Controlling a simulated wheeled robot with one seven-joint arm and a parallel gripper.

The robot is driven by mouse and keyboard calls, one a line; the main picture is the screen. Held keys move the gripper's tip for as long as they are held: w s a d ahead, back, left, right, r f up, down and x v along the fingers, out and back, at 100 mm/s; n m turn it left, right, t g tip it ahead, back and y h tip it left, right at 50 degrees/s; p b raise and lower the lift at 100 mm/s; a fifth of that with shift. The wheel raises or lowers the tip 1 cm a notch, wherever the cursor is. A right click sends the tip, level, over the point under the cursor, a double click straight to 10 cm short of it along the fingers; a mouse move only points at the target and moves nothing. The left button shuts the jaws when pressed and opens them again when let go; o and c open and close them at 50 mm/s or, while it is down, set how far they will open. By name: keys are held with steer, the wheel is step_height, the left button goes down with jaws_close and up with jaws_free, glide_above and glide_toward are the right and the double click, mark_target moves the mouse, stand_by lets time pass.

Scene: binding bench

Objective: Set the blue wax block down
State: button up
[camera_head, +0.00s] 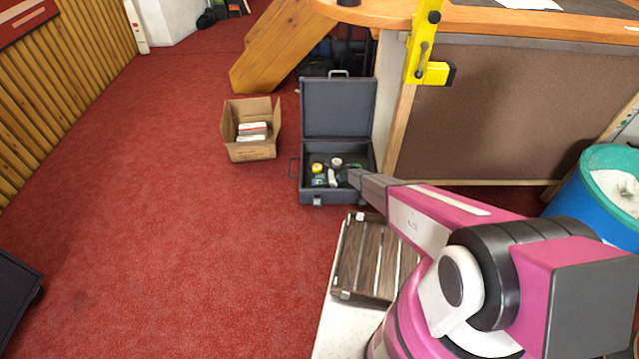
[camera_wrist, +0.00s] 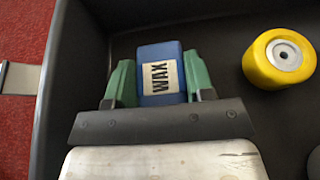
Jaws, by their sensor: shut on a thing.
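The blue wax block (camera_wrist: 160,74) has a pale label reading WAX. In the wrist view it sits between the two green fingers of my gripper (camera_wrist: 161,84), which are shut on it from both sides. The block is inside the open dark case (camera_head: 366,187), close to one wall. In the head view my gripper (camera_head: 319,182) is low inside the case near its front wall, and the block is too small to make out there. I cannot tell whether the block touches the case floor.
A yellow roll (camera_wrist: 279,58) lies in the case beside the block, apart from it; a pale round thing (camera_head: 337,162) is further back. The case lid (camera_head: 338,108) stands open. A cardboard box (camera_head: 252,151) stands to the left. A slatted dark wooden thing (camera_head: 365,262) is in front.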

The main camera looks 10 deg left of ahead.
steer(key=shift+f, duration=0.15)
steer(key=o, duration=0.9)
steer(key=shift+o, duration=0.2)
steer(key=shift+r, duration=0.2)
steer(key=v, duration=0.7)
steer(key=shift+w+d, duration=0.1)
steer(key=shift+d, duration=0.1)
